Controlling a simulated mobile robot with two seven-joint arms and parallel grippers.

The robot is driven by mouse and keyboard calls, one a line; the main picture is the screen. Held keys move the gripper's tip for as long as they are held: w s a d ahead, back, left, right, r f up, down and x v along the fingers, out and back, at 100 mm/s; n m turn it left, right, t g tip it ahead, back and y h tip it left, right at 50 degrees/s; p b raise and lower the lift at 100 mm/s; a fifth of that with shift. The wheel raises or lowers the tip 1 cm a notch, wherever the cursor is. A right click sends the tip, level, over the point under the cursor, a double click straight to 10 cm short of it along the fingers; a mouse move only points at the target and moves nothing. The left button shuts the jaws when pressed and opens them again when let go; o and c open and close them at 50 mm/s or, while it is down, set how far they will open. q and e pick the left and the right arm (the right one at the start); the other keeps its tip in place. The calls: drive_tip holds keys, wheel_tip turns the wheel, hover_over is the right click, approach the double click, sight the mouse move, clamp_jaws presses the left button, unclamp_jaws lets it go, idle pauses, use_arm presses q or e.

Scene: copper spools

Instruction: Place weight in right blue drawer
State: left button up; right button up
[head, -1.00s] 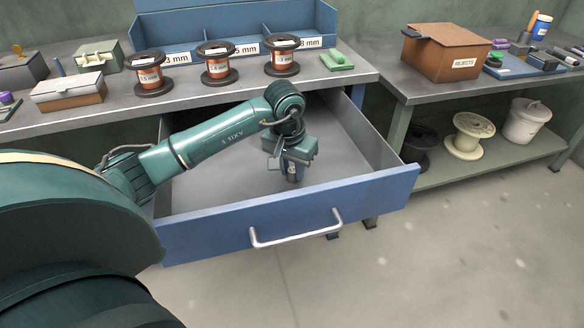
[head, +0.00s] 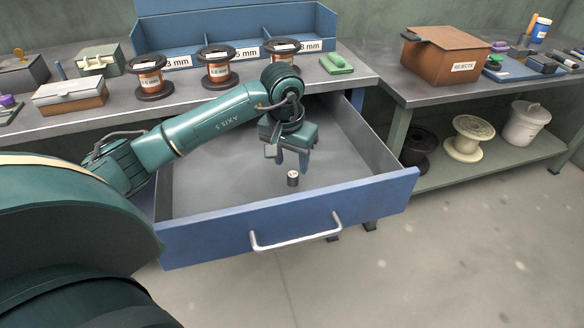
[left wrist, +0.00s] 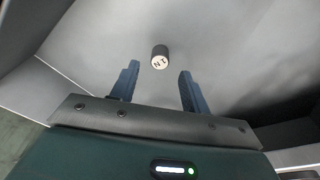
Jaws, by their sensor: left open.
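The weight (head: 292,179), a small dark cylinder with a light band, stands upright on the floor of the open blue drawer (head: 290,232), toward its front right. My left gripper (head: 290,165) is over the drawer, open and empty, with the weight below and apart from its fingers. In the left wrist view the weight (left wrist: 160,57) shows a pale marked top, beyond and between the two blue fingertips (left wrist: 158,75). My right gripper is not in view.
Copper spools (head: 217,68) stand on the bench above the drawer, before a blue labelled rack (head: 170,30). A green block (head: 337,64) lies at the bench's right end. A brown rejects box (head: 446,52) is on the right table. The drawer floor around the weight is clear.

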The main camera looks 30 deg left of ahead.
use_arm(q)
wheel_tip(320, 180, up, 8)
drive_tip(key=s, duration=0.1)
drive_tip(key=shift+f+p, duration=0.25)
drive_tip(key=shift+p, duration=0.05)
